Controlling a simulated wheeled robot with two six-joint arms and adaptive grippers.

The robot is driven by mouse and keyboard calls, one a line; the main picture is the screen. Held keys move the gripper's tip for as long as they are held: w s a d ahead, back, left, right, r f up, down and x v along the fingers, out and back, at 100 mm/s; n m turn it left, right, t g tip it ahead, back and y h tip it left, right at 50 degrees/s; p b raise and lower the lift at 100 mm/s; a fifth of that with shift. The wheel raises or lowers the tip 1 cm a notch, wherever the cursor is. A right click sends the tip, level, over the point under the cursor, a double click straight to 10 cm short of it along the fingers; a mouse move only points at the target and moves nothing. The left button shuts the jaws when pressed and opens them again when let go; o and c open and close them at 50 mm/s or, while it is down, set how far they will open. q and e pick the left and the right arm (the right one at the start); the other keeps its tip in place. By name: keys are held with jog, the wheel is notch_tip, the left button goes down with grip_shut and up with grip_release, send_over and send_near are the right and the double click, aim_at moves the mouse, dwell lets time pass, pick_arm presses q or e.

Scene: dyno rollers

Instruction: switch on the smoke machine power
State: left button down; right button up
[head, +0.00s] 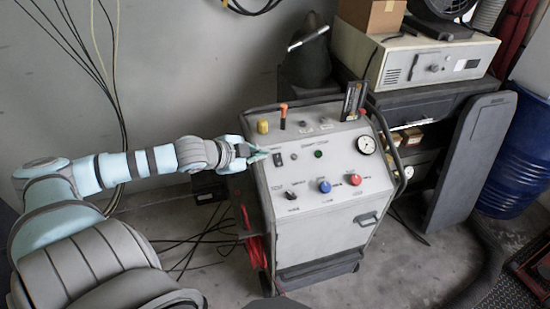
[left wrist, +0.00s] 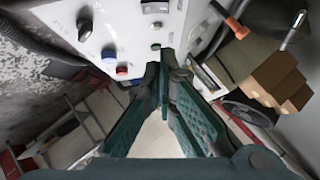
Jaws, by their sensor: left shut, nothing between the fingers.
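The smoke machine (head: 340,235) is a grey wheeled cart with a sloping control panel. A dark rocker switch (head: 278,159) sits at the panel's upper left, with a grey button (head: 294,156) and a green button (head: 318,154) to its right. My left gripper (head: 262,154) is shut and empty, at the panel's left edge just left of the rocker switch. I cannot tell whether it touches. In the left wrist view, its closed fingers (left wrist: 167,58) point toward the panel (left wrist: 125,30), and a dark switch (left wrist: 155,8) is partly visible at the top. My right gripper is out of view.
The panel also bears blue (head: 324,186) and red (head: 354,179) knobs, a gauge (head: 366,145) and an upright orange-handled lever (head: 283,110). A black cabinet (head: 465,120) and blue barrel (head: 512,150) stand right. Cables (head: 195,243) lie on the floor left of the cart.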

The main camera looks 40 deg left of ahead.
pick_arm(q)
jog(key=shift+r+n, duration=0.3)
jog(key=shift+r, duration=0.05)
jog(key=b, duration=0.4)
send_over(277, 166)
jog(key=s+d, duration=0.1)
jog(key=d, duration=0.1)
notch_tip(277, 166, down, 6)
jog(key=shift+r, duration=0.1)
jog(key=shift+w+a+f+b, duration=0.2)
jog(key=shift+a+f, duration=0.15)
jog(key=shift+f, duration=0.25)
jog(key=shift+w+a+f+b, duration=0.15)
jog(key=shift+a+f, duration=0.2)
jog(key=shift+f, duration=0.25)
jog(key=shift+w+a+f, duration=0.15)
jog(key=shift+a+f, duration=0.25)
